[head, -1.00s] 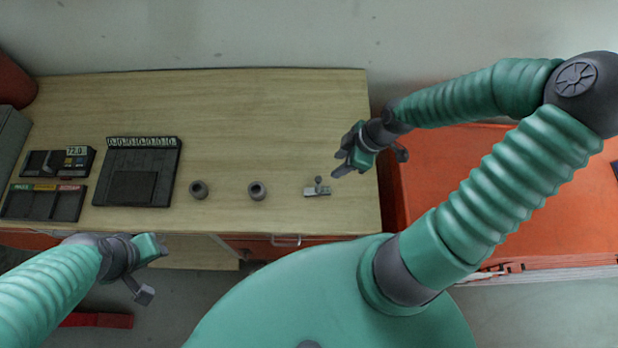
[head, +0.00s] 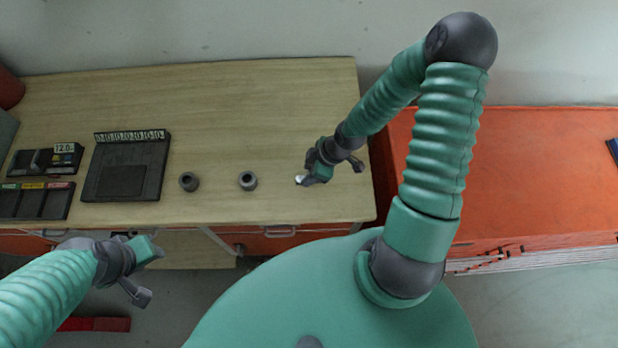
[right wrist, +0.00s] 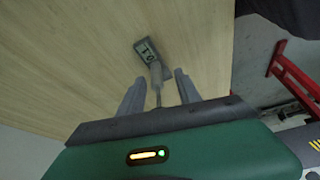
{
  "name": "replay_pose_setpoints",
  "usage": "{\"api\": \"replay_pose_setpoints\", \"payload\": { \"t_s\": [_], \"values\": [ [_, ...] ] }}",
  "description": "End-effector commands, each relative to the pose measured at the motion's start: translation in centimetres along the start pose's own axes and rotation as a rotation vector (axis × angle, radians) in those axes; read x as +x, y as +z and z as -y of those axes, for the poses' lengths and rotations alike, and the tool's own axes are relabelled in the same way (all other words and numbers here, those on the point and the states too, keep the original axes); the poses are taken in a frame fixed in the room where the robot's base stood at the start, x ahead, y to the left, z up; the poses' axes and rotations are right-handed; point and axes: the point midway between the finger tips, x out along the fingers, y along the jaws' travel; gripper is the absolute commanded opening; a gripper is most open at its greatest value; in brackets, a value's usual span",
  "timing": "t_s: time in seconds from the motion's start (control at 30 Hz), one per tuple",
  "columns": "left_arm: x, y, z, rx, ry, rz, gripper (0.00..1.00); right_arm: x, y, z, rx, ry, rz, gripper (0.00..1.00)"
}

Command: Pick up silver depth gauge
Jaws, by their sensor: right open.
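The silver depth gauge (right wrist: 149,52) shows in the right wrist view, with a small display at its far end and a thin stem toward my gripper. My right gripper (right wrist: 160,77) is open, with one finger on each side of the stem. A clear gap shows on both sides. In the head view, my right gripper (head: 311,180) is over the right front of the bench and hides most of the gauge (head: 299,180). My left gripper (head: 157,252) is in front of the bench at the left, away from the gauge; its jaws cannot be made out.
The wooden bench (head: 240,110) is clear behind the gauge. Two dark round parts (head: 189,181) (head: 248,180) stand left of it. A black tray (head: 125,180) and sorting bins (head: 35,200) are further left. An orange cabinet (head: 530,170) stands right of the bench.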

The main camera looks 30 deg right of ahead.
Motion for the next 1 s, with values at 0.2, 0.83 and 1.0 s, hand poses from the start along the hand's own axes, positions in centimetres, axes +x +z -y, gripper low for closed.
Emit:
{"api": "replay_pose_setpoints", "payload": {
  "t_s": [0.2, 0.83, 1.0],
  "values": [
    [0.0, 0.0, 0.0, 0.000, 0.000, 0.000, 0.36, 0.0, 0.0, 0.0, 0.001, 0.000, 0.000, 0.21],
    [-0.1, 0.0, 0.0, 0.000, 0.000, 0.000, 0.36, -0.1, -0.1, 0.0, 0.000, 0.001, -0.001, 0.00],
    [-1.2, -0.3, 0.0, 0.000, 0.000, 0.000, 0.36, -1.1, -0.4, 0.0, 0.000, 0.000, -0.001, 0.00]
  ]
}}
